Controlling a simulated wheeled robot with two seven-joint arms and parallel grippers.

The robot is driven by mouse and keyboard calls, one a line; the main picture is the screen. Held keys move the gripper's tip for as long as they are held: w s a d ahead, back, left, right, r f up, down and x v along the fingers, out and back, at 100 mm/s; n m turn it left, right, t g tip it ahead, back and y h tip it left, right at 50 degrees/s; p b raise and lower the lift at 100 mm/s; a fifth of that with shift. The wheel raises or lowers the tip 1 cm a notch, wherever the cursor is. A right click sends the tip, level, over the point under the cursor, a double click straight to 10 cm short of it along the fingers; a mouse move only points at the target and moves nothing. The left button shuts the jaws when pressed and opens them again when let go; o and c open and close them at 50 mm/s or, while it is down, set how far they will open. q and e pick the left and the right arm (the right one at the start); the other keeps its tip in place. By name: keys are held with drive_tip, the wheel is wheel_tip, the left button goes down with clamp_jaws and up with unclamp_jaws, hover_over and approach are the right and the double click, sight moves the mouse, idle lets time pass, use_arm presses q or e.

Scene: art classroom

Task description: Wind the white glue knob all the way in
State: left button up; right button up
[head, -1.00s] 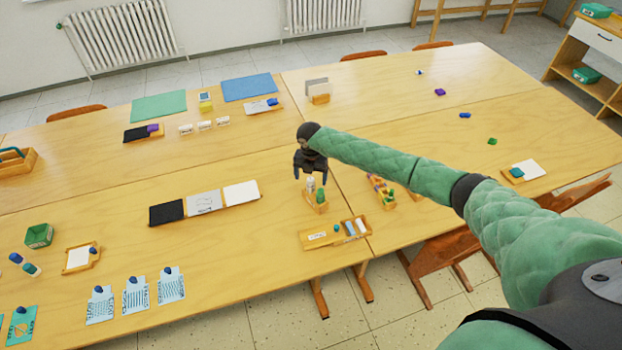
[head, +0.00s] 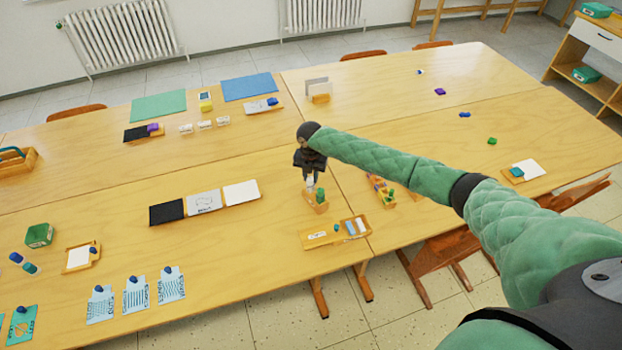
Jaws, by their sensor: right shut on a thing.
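The white glue knob (head: 310,182) is the pale top of a small item standing in a wooden holder (head: 318,208) near the front middle of the table. A green item (head: 320,194) stands beside it in the same holder. My right gripper (head: 310,174) comes down from above and is shut on the white knob. Its fingers cover the knob's upper part, and how far the knob is wound in is too small to tell. My left gripper is not in view.
A wooden tray (head: 318,240) with small items lies just in front of the holder. Another wooden holder (head: 388,202) with coloured pieces stands to the right. Black, grey and white sheets (head: 240,193) lie to the left. The table's right rear is mostly clear.

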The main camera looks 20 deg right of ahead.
drive_tip(key=shift+n, duration=0.4)
drive_tip(key=shift+n+b, duration=1.15)
drive_tip(key=shift+n, duration=0.75)
drive_tip(key=o, duration=1.5)
drive_tip(key=shift+r, duration=0.15)
drive_tip(key=shift+r+p, duration=1.05)
drive_tip(key=shift+r, duration=0.35)
drive_tip(key=shift+r+p, duration=0.55)
drive_tip(key=shift+r, duration=0.95)
